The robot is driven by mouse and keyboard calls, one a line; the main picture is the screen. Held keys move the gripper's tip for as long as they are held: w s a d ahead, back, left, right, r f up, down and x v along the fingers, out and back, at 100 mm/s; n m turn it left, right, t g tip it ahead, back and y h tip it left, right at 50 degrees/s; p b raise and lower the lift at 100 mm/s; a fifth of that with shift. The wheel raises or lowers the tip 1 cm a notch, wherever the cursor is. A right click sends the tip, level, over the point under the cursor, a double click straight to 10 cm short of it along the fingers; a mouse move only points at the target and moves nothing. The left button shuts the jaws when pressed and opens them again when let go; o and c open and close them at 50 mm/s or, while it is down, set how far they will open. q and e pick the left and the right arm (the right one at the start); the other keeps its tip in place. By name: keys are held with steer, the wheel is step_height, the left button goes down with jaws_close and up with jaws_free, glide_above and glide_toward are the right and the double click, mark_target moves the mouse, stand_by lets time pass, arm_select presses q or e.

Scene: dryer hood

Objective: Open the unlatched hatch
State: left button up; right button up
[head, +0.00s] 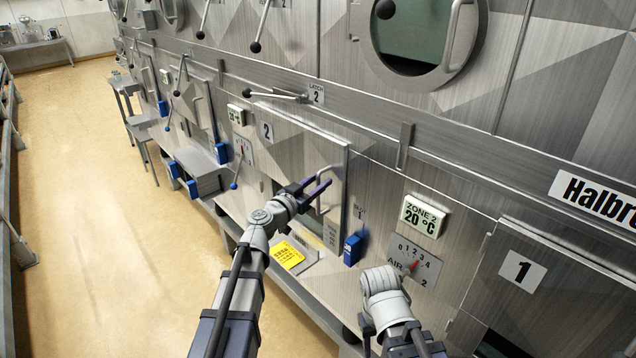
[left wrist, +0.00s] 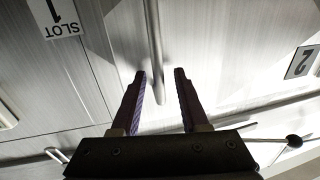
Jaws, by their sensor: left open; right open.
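The hatch marked 2 (head: 300,150) is a metal door in the middle of the dryer wall, with a bar handle (head: 331,172) near its right edge. It looks close to flush with the wall; I cannot tell whether it is slightly ajar. The latch 2 lever (head: 275,95) with a black knob lies roughly level above it. My left gripper (head: 312,188) is open at the handle. In the left wrist view the handle bar (left wrist: 154,45) runs down between the open fingers (left wrist: 160,74), with no clear contact. My right arm shows at lower right, but its gripper fingers do not.
A second hatch marked 1 (head: 525,280) is at lower right. The zone 2 display (head: 423,217), an air dial (head: 412,262) and a blue box (head: 354,249) are on the wall. A yellow card (head: 287,254) sits below hatch 2. Open floor (head: 120,230) lies left.

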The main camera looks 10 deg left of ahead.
arm_select(q)
jaws_close()
stand_by(0.3)
stand_by(1.2)
